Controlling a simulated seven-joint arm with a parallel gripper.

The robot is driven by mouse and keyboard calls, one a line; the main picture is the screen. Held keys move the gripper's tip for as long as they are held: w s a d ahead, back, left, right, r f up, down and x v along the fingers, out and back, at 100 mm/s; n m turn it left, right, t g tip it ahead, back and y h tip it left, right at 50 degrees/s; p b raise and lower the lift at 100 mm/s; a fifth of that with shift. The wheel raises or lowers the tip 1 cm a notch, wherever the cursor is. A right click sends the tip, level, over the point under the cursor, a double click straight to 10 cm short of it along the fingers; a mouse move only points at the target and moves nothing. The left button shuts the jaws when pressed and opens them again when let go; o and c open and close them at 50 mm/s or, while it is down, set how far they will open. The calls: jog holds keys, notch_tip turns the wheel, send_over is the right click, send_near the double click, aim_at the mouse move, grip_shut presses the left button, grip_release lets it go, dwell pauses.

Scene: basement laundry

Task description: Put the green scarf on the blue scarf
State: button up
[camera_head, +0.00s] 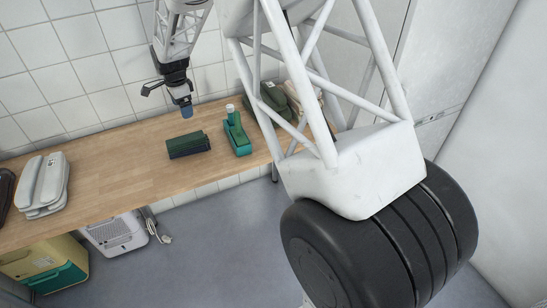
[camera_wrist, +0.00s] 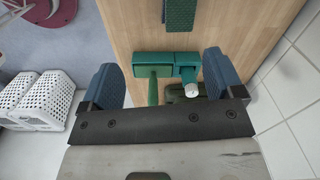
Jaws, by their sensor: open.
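In the head view, the dark green scarf (camera_head: 187,141) lies folded on the wooden counter. It rests on the dark blue scarf (camera_head: 190,154), which shows as a band along its lower front edge. Part of the green scarf also shows at the top of the wrist view (camera_wrist: 181,14). My gripper (camera_head: 186,111) is above the counter, behind the scarves and apart from them. In the wrist view, its blue fingers are wide apart with nothing held between them (camera_wrist: 165,82).
A teal-green item with a white cap (camera_head: 237,138) stands right of the scarves. Dark green items (camera_head: 272,97) lie farther right, partly behind my arm. White items (camera_head: 42,185) lie at the left.

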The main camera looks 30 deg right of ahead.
jog(key=s+d+r+n+t, duration=0.1)
jog(key=s+d+r+n, duration=0.25)
jog(key=s+r, duration=0.65)
jog(key=s+d+r+n, duration=0.35)
jog(key=s+r, duration=0.25)
jog(key=s, duration=0.8)
jog(key=s+d+n+t, duration=0.1)
jog(key=s+n, duration=0.8)
jog(key=s, duration=1.8)
jog(key=shift+s+d+r, duration=0.2)
jog(key=shift+s+d, duration=0.15)
jog(key=shift+d, duration=0.75)
